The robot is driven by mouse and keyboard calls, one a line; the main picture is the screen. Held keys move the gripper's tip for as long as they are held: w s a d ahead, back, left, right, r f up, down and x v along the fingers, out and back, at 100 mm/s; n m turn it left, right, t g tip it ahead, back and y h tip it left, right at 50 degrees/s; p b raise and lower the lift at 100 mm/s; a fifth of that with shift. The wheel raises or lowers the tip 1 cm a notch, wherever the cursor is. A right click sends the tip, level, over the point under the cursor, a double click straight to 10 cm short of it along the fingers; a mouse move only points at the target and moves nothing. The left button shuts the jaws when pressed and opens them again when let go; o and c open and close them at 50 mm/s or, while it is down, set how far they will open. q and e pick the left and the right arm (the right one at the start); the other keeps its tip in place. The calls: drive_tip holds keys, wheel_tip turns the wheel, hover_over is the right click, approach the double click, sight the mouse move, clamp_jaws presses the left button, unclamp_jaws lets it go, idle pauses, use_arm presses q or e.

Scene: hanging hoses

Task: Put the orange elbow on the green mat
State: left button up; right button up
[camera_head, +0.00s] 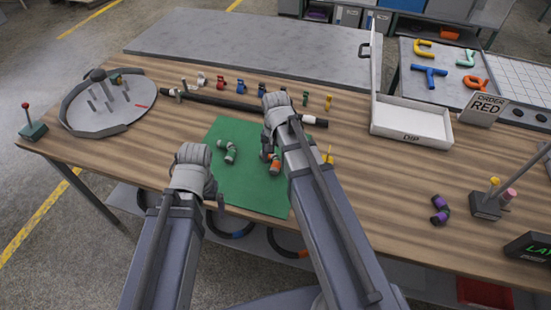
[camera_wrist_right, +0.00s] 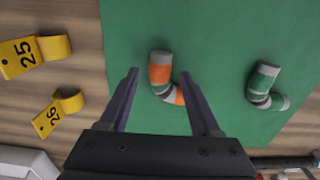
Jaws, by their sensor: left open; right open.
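The orange elbow (camera_wrist_right: 161,73), with grey ends and white bands, lies on the green mat (camera_wrist_right: 215,35). In the head view the orange elbow (camera_head: 275,167) is partly hidden by my right arm. My right gripper (camera_wrist_right: 159,76) is open above the elbow, its fingertips to either side of it in the wrist view; I cannot tell if they touch it. In the head view the green mat (camera_head: 245,190) lies at the table's front middle. My left gripper (camera_head: 215,195) is open and empty near the mat's left edge, mostly hidden behind its own wrist.
A green elbow (camera_head: 229,151) lies on the mat, left of the orange one. Yellow tags (camera_wrist_right: 35,53) stand beside the mat. A dark hose (camera_head: 235,104) and several small fittings lie behind. The white DIP tray (camera_head: 412,119) stands right. A purple elbow (camera_head: 440,209) lies at right.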

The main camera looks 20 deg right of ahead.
sight(276, 164)
wheel_tip(276, 164, up, 10)
drive_tip(key=p, duration=0.9)
drive_tip(key=s+a+n+h, duration=0.1)
drive_tip(key=s+a+n, duration=0.9)
drive_tip(key=s+a, duration=0.1)
drive_tip(key=shift+s+a+n, duration=0.3)
drive_tip(key=shift+s+a, duration=0.1)
drive_tip(key=shift+a, duration=0.2)
drive_tip(key=shift+f, duration=0.1)
